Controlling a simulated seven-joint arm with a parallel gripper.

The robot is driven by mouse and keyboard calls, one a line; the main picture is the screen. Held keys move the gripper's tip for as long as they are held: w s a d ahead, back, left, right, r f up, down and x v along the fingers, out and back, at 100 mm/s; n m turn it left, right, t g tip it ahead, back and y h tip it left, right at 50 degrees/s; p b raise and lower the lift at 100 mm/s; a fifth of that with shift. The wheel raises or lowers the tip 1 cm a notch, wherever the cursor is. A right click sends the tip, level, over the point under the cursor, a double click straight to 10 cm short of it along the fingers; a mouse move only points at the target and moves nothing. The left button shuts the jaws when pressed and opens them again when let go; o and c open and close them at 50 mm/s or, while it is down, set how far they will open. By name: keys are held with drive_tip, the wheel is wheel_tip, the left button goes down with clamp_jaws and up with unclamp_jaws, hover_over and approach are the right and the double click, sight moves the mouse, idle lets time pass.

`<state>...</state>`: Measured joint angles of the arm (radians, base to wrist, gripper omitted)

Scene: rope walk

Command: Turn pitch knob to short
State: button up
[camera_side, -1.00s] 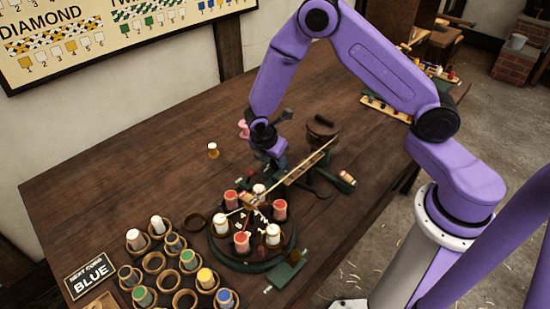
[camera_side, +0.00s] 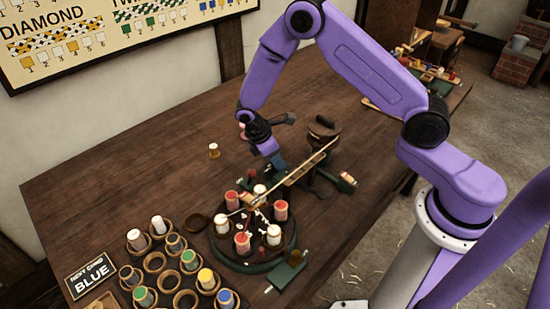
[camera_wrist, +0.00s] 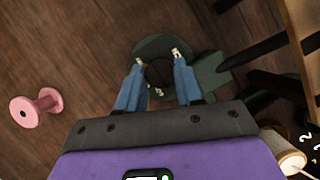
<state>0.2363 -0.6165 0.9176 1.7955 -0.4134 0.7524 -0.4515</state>
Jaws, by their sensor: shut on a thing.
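The pitch knob (camera_wrist: 160,74) is a dark round piece on a green base (camera_wrist: 212,78) in the wrist view. My gripper (camera_wrist: 158,80) has its two blue fingers on either side of the knob and is shut on it. In the side view my gripper (camera_side: 275,160) points down at the green fitting behind the bobbin wheel, and it hides the knob there. I cannot read the knob's setting or any "short" mark in these frames.
The round bobbin wheel (camera_side: 253,266) with red and white bobbins stands in front of my gripper. A wooden bar (camera_side: 310,165) slants just right of it. A pink spool (camera_wrist: 35,107) lies nearby. Cups of coloured bobbins (camera_side: 190,262) fill the front left. The table's left back is mostly clear.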

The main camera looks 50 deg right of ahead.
sight(266, 173)
idle(0.3)
drive_tip(key=o, duration=1)
drive_tip(key=shift+o, duration=0.2)
drive_tip(key=shift+s, duration=0.1)
drive_tip(key=shift+a+r, duration=0.1)
drive_tip(key=v, duration=0.7)
drive_tip(key=shift+w+r, duration=0.25)
drive_tip(key=shift+r, duration=0.15)
